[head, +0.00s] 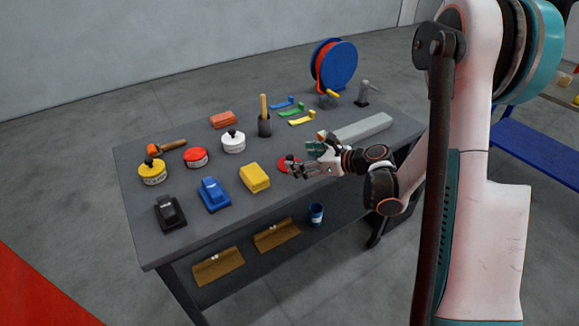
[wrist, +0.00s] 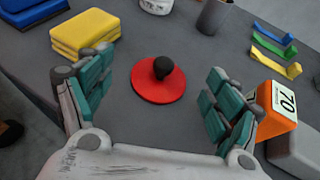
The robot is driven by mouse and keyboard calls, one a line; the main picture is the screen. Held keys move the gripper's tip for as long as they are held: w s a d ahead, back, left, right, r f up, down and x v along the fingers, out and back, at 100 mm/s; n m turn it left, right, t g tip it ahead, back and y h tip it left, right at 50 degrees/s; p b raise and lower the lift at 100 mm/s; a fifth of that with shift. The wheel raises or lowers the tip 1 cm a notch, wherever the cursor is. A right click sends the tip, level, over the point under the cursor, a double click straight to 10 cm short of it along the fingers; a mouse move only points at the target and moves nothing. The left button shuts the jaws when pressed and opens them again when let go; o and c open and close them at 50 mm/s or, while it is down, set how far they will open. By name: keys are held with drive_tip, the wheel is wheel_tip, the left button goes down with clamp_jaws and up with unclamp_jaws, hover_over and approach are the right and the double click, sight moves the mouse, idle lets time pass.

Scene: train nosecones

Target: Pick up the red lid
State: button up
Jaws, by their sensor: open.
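The red lid (wrist: 150,89) lies flat on the grey table, a round red disc with a black knob (wrist: 163,67) on top. It shows in the wrist view near the centre. In the head view the red lid (head: 286,161) is partly hidden by my gripper (head: 300,165). In the wrist view my gripper (wrist: 155,105) is open, with its teal-padded fingers spread to the left and right of the lid. Nothing is between the fingers in their grip. I cannot tell the exact height of the fingers above the table.
A yellow block stack (wrist: 86,33) lies left of the lid. An orange piece marked 70 (wrist: 276,110) stands close by the right finger, beside a long grey bar (head: 362,128). A dark cup (head: 264,126) and coloured brackets (head: 291,110) lie further back.

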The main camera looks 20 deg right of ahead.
sight(291, 157)
drive_tip(key=shift+d+b+x, duration=0.2)
drive_tip(key=shift+b+x, duration=0.9)
drive_tip(key=shift+x, duration=1.65)
drive_tip(key=shift+w, duration=0.1)
clamp_jaws()
